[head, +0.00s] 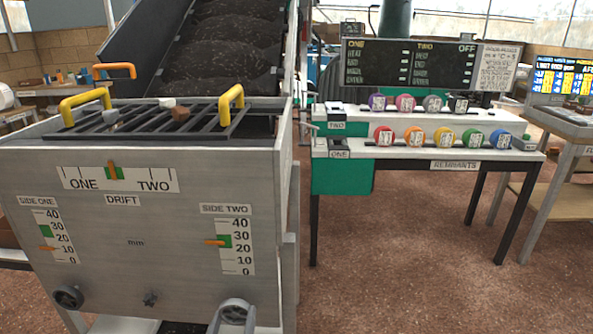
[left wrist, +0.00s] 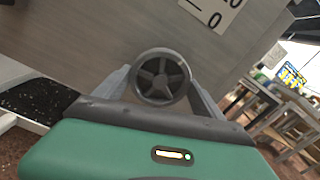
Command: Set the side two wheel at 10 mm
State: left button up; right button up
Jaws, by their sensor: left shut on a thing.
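The side two wheel is a dark spoked handwheel on the front of the grey machine (head: 140,215); it shows in the left wrist view (left wrist: 160,76). My left gripper (left wrist: 160,84) is shut on this wheel, one finger on each side of its rim. In the head view the gripper (head: 234,314) shows at the bottom edge, hiding most of the wheel. The side two scale (head: 236,256) runs from 0 to 40 mm. Its orange pointer (head: 214,242) stands between 20 and 30, near the green band. My right gripper is not in view.
The side one scale (head: 63,242) has its pointer near 10. A bar grid (head: 150,118) tops the machine. A table with coloured rolls (head: 430,150) stands right; floor before it is clear.

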pick_arm(q)
jog(key=m+p, duration=0.2)
jog(key=m, duration=0.2)
jog(key=shift+r, duration=0.15)
jog(key=m+p, duration=0.2)
jog(key=m, duration=0.2)
jog(key=m+p, duration=0.3)
jog(key=m, duration=0.4)
jog(key=shift+m+p, duration=0.4)
jog(key=shift+m, duration=0.1)
jog(key=shift+f+m, duration=0.2)
jog(key=shift+m, duration=0.1)
jog(key=o, duration=1.4)
